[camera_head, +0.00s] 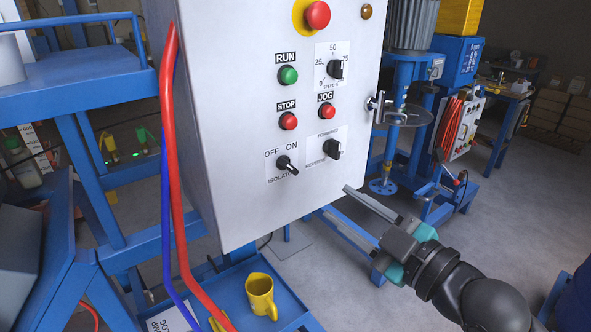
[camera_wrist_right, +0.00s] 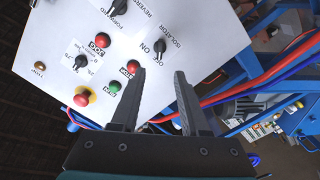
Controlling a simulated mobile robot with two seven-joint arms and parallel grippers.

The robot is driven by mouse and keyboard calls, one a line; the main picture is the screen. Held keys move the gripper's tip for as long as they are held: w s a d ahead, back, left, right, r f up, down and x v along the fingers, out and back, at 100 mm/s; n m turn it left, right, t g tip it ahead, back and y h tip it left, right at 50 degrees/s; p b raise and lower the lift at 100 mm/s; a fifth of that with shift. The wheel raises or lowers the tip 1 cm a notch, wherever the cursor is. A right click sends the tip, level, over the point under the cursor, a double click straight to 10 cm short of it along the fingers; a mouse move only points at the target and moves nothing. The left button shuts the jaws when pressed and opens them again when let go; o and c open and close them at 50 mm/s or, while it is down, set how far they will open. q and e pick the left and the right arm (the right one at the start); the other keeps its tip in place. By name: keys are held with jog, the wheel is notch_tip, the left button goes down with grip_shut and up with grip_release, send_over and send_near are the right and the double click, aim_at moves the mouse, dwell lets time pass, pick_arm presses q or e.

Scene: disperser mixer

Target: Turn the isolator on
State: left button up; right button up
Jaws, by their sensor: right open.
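The isolator (camera_head: 287,164) is a black rotary knob on the lower left of the white control box (camera_head: 230,200). OFF is printed at its upper left and ON at its upper right; its handle lies on a diagonal, from near OFF down to the right. My right gripper (camera_head: 335,199) is open and empty, below and right of the knob, apart from the panel. My left gripper is not in view.
Close to the isolator are the forward/reverse knob (camera_head: 332,149), the red stop button (camera_head: 288,121) and the red jog button (camera_head: 327,111). Red and blue hoses (camera_head: 172,180) hang along the box's left side. A yellow mug (camera_head: 261,295) stands on a blue shelf below.

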aim_at(293, 171)
jog(key=x, duration=1.3)
jog(key=shift+w, duration=0.1)
jog(key=shift+c, duration=0.3)
grip_shut()
